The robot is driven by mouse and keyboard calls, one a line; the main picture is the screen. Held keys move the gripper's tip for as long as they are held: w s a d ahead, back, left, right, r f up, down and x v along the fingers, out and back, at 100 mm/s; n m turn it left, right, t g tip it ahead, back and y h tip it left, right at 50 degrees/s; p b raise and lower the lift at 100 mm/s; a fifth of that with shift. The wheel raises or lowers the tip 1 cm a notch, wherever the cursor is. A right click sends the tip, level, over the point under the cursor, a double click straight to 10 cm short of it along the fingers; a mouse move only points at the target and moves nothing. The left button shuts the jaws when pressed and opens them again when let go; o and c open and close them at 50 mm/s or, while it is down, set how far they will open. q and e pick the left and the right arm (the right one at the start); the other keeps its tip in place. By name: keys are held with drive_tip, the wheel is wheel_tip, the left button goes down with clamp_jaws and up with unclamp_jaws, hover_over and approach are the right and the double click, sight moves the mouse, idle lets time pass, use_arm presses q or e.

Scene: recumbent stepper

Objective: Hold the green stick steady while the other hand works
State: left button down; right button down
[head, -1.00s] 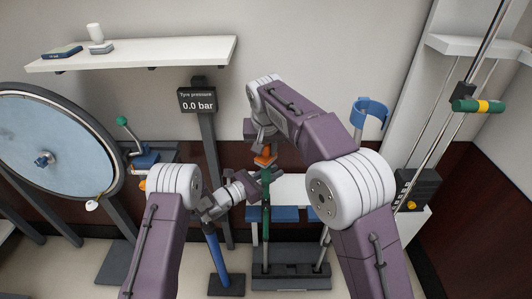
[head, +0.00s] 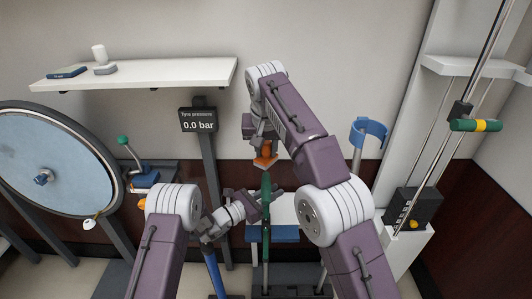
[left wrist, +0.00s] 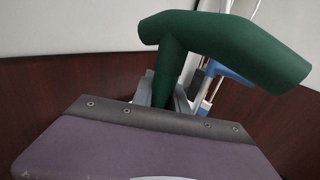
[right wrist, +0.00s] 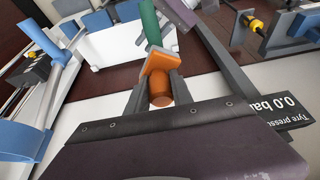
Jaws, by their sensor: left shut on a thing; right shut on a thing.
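The green stick (head: 266,232) stands nearly upright in front of the blue and white stepper seat. My right gripper (head: 262,140) is shut on an orange piece (head: 265,156), just above the stick's top in the head view. The right wrist view shows the orange piece (right wrist: 158,75) between the fingers, with the green stick (right wrist: 150,22) beyond. Contact between them is unclear.
A tyre pressure display (head: 198,120) reading 0.0 bar stands behind on a post. A large wheel (head: 55,165) is at left, a white shelf (head: 150,76) above. A blue cuff (head: 368,131) and a green-yellow handle (head: 477,125) are at right.

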use_arm(q)
drive_tip(key=c, duration=1.2)
unclamp_jaws()
drive_tip(key=shift+c, duration=0.2)
drive_tip(key=v, duration=1.2)
